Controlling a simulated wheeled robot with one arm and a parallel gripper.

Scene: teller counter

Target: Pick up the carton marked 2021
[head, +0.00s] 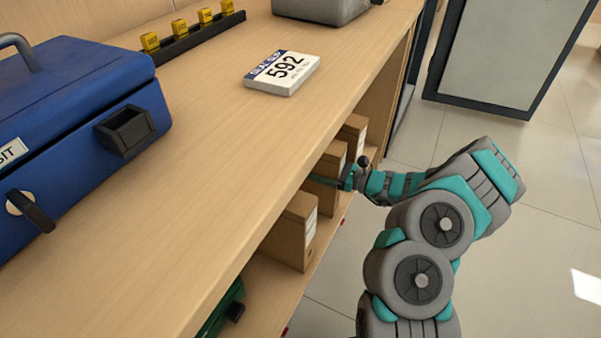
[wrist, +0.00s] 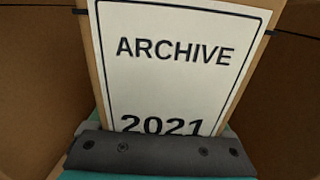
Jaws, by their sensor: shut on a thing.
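The carton marked 2021 (wrist: 185,85) fills the middle of the wrist view, its white label reading "ARCHIVE 2021". In the head view it appears to be the middle brown carton (head: 330,162) on the shelf under the counter. My gripper (head: 322,180) reaches in from the aisle side and is shut on this carton. In the wrist view the dark edge of my gripper (wrist: 165,153) covers the area just below the number. The fingertips are mostly hidden, and I cannot tell whether the carton touches the shelf.
One brown carton (head: 292,232) stands nearer on the shelf and another (head: 354,131) farther back. The counter top (head: 215,160) overhangs them. On it are a blue case (head: 75,95), a white 592 block (head: 282,72) and several yellow pieces in a rack. Open floor lies at right.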

